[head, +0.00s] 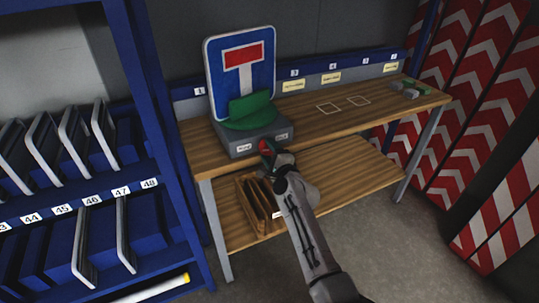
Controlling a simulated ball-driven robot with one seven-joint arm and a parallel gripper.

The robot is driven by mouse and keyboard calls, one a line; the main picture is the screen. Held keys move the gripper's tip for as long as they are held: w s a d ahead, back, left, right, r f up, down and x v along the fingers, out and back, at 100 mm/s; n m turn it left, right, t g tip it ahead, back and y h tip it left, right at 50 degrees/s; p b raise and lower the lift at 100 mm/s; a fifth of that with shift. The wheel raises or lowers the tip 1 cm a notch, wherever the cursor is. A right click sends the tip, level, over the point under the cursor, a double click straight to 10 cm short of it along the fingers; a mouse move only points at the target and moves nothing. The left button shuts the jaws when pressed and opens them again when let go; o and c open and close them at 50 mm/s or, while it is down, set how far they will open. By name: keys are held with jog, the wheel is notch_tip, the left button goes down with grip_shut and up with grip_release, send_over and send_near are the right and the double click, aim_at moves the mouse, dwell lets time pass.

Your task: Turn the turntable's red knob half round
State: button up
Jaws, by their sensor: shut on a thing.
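The turntable (258,133) stands on the wooden bench, with a grey box base and a green disc (250,121) on top. The red knob (265,145) is at the front of the base, low and right of centre, and shows only in small part. My gripper (268,151) is at the base's front face, shut on the red knob. Its fingers hide most of the knob, so its angle cannot be told.
The bench top (330,122) is clear right of the turntable, apart from white outlines and small grey and green items (408,89) at the far right. A wooden slotted rack (248,206) sits on the lower shelf. A blue sign rack (130,60) stands close at left.

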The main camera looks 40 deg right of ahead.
jog(key=n+b, duration=0.1)
jog(key=n, duration=0.2)
jog(key=n+b, duration=0.1)
jog(key=n, duration=0.1)
jog(key=shift+a+f+n+b, duration=0.1)
jog(key=shift+f+n+b, duration=0.2)
jog(key=shift+f+b, duration=0.05)
jog(key=n+b, duration=0.3)
jog(key=n, duration=0.2)
jog(key=shift+f+b, duration=0.15)
jog(key=shift+b, duration=0.15)
jog(key=n+b, duration=0.1)
jog(key=n, duration=0.2)
jog(key=n+b, duration=0.2)
jog(key=shift+d+f+n, duration=0.1)
jog(key=shift+d+n, duration=0.1)
jog(key=shift+n, duration=0.2)
jog(key=n+b, duration=0.2)
jog(key=n, duration=0.2)
jog(key=shift+s+d+n+b, duration=0.1)
jog(key=shift+n+b, duration=0.2)
jog(key=o, duration=1)
jog(key=shift+r, duration=0.25)
